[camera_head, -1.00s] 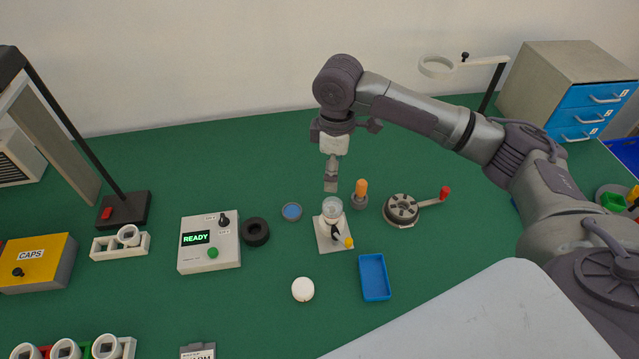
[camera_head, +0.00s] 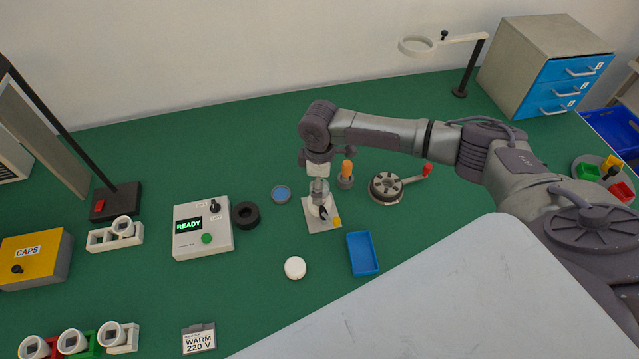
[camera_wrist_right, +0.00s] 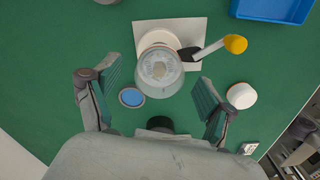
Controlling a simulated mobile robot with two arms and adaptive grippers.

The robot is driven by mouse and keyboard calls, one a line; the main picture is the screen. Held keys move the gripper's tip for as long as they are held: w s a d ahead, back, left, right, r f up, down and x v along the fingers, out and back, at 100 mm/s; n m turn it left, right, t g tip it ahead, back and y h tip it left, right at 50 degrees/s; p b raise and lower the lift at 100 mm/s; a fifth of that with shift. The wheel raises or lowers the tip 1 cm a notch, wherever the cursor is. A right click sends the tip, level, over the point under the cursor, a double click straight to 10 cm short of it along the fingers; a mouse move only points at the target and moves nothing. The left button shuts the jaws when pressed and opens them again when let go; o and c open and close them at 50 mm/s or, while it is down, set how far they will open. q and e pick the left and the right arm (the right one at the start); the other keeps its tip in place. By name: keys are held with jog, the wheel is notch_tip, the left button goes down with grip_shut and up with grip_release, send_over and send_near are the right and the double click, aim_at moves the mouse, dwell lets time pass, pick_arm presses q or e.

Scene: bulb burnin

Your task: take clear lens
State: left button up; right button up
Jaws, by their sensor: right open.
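The clear lens (camera_wrist_right: 159,72) is a transparent round cup seated on a white holder with a square base plate (camera_wrist_right: 192,30) and a yellow-tipped lever (camera_wrist_right: 235,44). In the head view the lens (camera_head: 319,187) is partly covered by my right gripper (camera_head: 319,184), which is directly above it. In the right wrist view my right gripper (camera_wrist_right: 155,98) is open, with one finger on each side of the lens and a gap to it on both sides. I cannot tell whether the fingertips have reached the lens's height. My left gripper is not in view.
Near the holder are a blue disc in a grey ring (camera_head: 281,194), an orange-topped peg (camera_head: 346,174), a blue tray (camera_head: 363,254), a white round cap (camera_head: 295,268) and a black ring (camera_head: 245,215). A rotary fixture with a red-knobbed crank (camera_head: 387,188) stands to the right.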

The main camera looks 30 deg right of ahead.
jog(key=shift+f, duration=0.4)
jog(key=c, duration=0.9)
jog(key=shift+o, duration=0.2)
jog(key=shift+r, duration=0.5)
notch_tip(320, 180, up, 3)
jog(key=shift+w+f+b, duration=0.15)
jog(key=shift+f+b, duration=0.05)
jog(key=shift+b, duration=0.5)
jog(key=s+d+r+p, duration=0.4)
jog(key=s+d+r, duration=0.2)
jog(key=s+r, duration=0.3)
jog(key=shift+s+d+r, duration=0.35)
jog(key=shift+d+r, duration=0.05)
jog(key=shift+r, duration=1.15)
